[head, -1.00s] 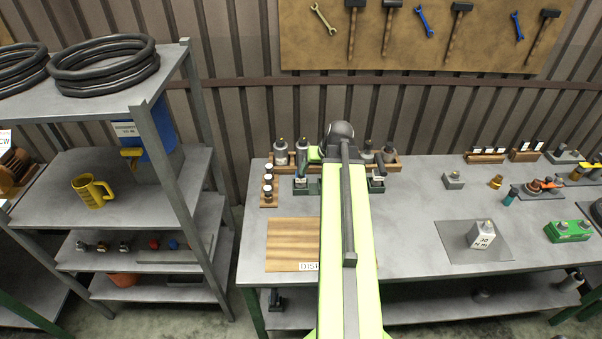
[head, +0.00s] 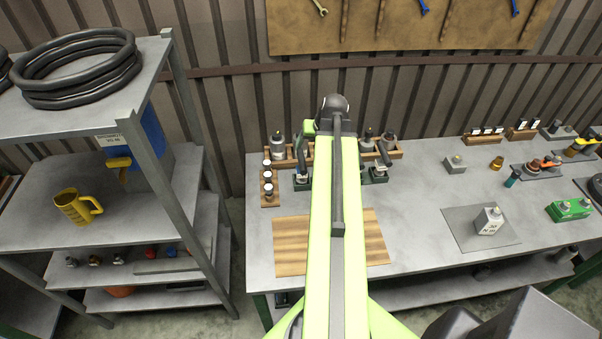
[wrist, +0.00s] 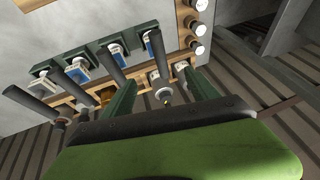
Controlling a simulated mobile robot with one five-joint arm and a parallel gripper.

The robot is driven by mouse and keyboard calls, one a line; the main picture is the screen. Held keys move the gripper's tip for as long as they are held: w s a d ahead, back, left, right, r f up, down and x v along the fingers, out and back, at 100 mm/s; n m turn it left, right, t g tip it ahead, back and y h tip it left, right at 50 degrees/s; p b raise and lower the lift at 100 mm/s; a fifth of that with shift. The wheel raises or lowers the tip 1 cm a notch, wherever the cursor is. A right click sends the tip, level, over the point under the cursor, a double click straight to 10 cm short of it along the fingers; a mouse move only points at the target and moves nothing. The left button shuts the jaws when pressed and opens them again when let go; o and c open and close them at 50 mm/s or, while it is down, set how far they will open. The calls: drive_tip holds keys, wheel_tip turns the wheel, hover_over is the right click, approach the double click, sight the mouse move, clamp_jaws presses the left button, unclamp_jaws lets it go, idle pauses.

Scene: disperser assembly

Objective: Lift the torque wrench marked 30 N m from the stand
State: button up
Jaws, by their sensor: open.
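In the head view a wrench (head: 302,160) shows left of my arm and another (head: 381,160) right; my arm hides those between.
A wooden rack (head: 398,146) with bottle-like parts stands behind the stands. A wooden board (head: 290,245) lies in front. A block marked 30 N m (head: 489,222) sits on a grey mat (head: 460,226) at right. A shelf unit (head: 148,165) stands left.

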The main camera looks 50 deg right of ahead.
drive_tip(key=b+x, duration=0.5)
drive_tip(key=x, duration=0.1)
drive_tip(key=b+x, duration=0.5)
drive_tip(key=x, duration=0.1)
drive_tip(key=shift+s+d, duration=0.2)
drive_tip(key=shift+d, duration=0.05)
drive_tip(key=b+x, duration=0.5)
drive_tip(key=shift+s+a+f, duration=0.1)
drive_tip(key=shift+a+f, duration=0.05)
drive_tip(key=shift+f, duration=0.1)
drive_tip(key=shift+r, duration=0.2)
drive_tip(key=shift+c, duration=0.2)
drive_tip(key=shift+s, duration=0.1)
clamp_jaws()
